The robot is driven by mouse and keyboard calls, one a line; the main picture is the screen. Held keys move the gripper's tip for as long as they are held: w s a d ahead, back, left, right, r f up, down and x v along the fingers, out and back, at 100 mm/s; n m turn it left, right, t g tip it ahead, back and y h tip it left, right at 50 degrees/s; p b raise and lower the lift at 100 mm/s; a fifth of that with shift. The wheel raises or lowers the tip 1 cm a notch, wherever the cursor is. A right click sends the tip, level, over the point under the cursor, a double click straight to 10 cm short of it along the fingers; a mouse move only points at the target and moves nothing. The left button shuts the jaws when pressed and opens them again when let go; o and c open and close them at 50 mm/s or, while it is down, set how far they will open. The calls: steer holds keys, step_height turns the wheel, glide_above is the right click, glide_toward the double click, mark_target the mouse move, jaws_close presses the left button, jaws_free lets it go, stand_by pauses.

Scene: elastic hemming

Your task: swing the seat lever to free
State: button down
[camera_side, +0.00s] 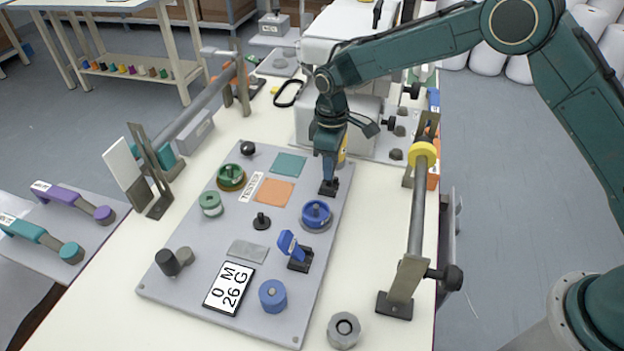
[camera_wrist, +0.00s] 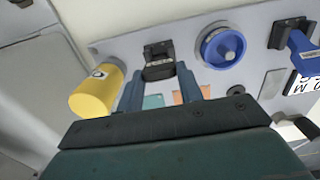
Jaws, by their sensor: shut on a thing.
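My gripper (camera_side: 329,180) points down at the far right corner of the grey panel (camera_side: 190,285). It is shut on the seat lever, which stands on a small black base (camera_side: 328,188). In the wrist view, the two fingers (camera_wrist: 160,82) sit on either side of the dark lever block (camera_wrist: 158,58), which bears a small pale label too small to read. The fingers and the steep view hide most of the lever, so its exact angle cannot be told.
A blue knob (camera_side: 316,214) stands close in front of the gripper. A blue lever (camera_side: 290,245) on its own black base is nearer the camera. A yellow cylinder (camera_wrist: 97,92) is beside the gripper. A rail with a yellow collar (camera_side: 422,153) runs along the right.

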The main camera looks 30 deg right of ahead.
steer(key=shift+w+a+f+g+h, duration=0.1)
steer(key=shift+w+a+g+h, duration=0.35)
steer(key=shift+g+h, duration=0.25)
steer(key=shift+w+a+g+h, duration=0.15)
steer(key=shift+a+g+h, duration=0.05)
steer(key=shift+g+h, duration=0.1)
stand_by(0.4)
steer(key=c, duration=0.9)
jaws_free()
steer(key=shift+d, duration=0.25)
